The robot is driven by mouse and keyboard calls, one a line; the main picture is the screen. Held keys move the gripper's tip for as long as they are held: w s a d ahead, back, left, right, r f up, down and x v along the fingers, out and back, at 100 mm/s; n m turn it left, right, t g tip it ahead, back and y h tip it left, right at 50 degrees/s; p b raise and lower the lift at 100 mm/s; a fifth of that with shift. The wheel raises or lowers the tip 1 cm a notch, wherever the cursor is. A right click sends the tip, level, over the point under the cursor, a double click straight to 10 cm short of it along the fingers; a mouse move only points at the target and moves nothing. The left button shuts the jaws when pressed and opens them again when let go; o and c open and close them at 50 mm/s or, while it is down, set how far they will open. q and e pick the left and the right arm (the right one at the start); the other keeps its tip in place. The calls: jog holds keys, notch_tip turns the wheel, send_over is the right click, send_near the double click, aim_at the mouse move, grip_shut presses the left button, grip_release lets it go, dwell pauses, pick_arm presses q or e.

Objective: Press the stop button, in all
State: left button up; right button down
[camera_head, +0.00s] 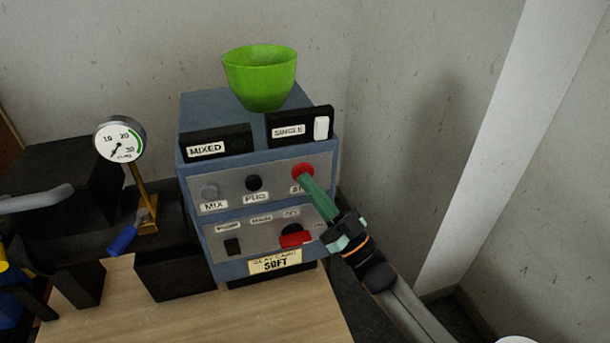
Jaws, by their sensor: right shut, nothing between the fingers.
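A blue-grey control box (229,107) stands at the back of the wooden table. Its upper panel has a grey button marked MIX, a black button and, at the right, a red button (301,170) whose label is partly hidden by my gripper. My right gripper (304,178) is shut and empty, its green fingertips at the lower edge of the red button. I cannot tell whether they touch it or press it in. The lower panel has a red switch handle (296,239). My left gripper is not in view.
A green bowl (260,78) stands on top of the box, behind signs reading MIXED (206,150) and SINGLE (287,131). A round pressure gauge (119,139) and a blue-handled valve (123,240) are to the left. The wooden table top (110,318) is bare in front.

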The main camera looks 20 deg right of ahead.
jog(key=shift+w+d+r, duration=0.1)
jog(key=shift+w, duration=0.15)
dwell(0.3)
jog(key=shift+s, duration=0.1)
jog(key=shift+s+f+p, duration=0.25)
jog(key=shift+s+p, duration=0.2)
jog(key=shift+s, duration=0.45)
jog(key=s+p, duration=0.2)
jog(key=s, duration=0.3)
jog(key=shift+d, duration=0.1)
dwell(0.7)
